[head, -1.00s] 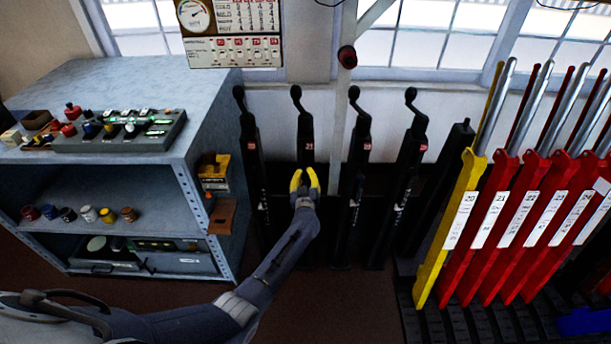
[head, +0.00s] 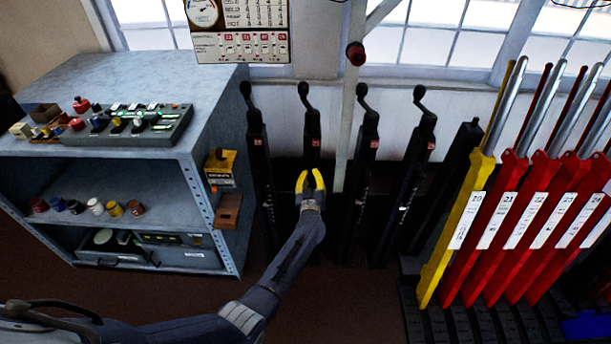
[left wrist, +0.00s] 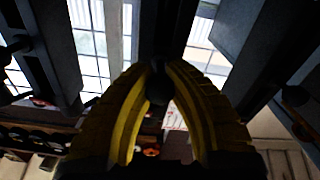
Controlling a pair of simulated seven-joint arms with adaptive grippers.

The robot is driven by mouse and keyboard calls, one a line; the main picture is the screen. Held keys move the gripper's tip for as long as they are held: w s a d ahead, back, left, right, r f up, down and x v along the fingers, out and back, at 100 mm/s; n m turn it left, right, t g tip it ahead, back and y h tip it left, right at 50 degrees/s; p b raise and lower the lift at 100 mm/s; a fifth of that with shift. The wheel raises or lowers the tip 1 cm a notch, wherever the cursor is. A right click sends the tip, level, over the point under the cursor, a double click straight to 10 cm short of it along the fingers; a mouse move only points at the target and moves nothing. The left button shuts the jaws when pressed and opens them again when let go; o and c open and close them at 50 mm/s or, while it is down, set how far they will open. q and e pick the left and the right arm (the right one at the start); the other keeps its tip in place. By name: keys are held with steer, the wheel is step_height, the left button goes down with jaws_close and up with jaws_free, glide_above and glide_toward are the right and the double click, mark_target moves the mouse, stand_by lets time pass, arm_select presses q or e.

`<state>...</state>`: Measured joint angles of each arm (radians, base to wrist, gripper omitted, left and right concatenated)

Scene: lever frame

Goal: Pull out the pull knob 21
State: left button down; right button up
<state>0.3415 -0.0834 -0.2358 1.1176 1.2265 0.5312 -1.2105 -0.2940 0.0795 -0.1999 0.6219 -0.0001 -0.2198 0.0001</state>
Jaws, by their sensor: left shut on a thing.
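The second black post from the left (head: 313,130) stands upright with a crank handle on top and a small red label whose number is too small to read surely. My left gripper (head: 310,180), with yellow fingers, is low in front of this post. In the left wrist view the fingers (left wrist: 157,75) are closed around a dark round knob (left wrist: 158,90), which I take as pull knob 21. In the head view the fingers hide the knob. My right gripper is not in view.
Similar black posts stand close on both sides, such as the left one (head: 260,160) and the right one (head: 363,165). A grey shelf unit (head: 160,80) with small parts is at the left. Yellow (head: 455,225) and red levers (head: 490,225) stand at the right.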

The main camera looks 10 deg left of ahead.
arm_select(q)
steer(key=c, duration=1.1)
jaws_free()
steer(key=shift+s, duration=0.15)
steer(key=shift+c, duration=0.2)
steer(key=shift+s+d, duration=0.25)
steer(key=shift+s, duration=0.95)
steer(key=shift+s+d, duration=0.3)
steer(key=shift+s, duration=0.95)
steer(key=shift+s+d, duration=0.25)
steer(key=shift+s, duration=0.95)
